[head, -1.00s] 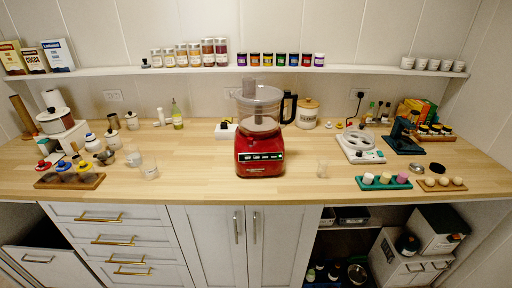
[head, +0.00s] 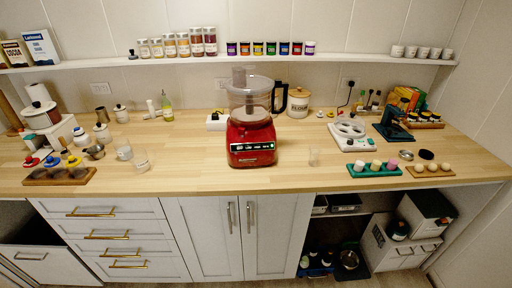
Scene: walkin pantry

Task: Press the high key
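A red food processor (head: 252,140) with a clear bowl and dark handle stands upright near the middle of the wooden counter. A dark key panel (head: 253,147) with several light-marked keys is on its front. The key labels are too small to read, so I cannot tell which is the high key. Neither of my grippers shows in the head view.
The wooden counter (head: 200,168) is clear in front of and beside the processor. A white scale-like device (head: 352,135) and a teal tray (head: 374,171) are farther right.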

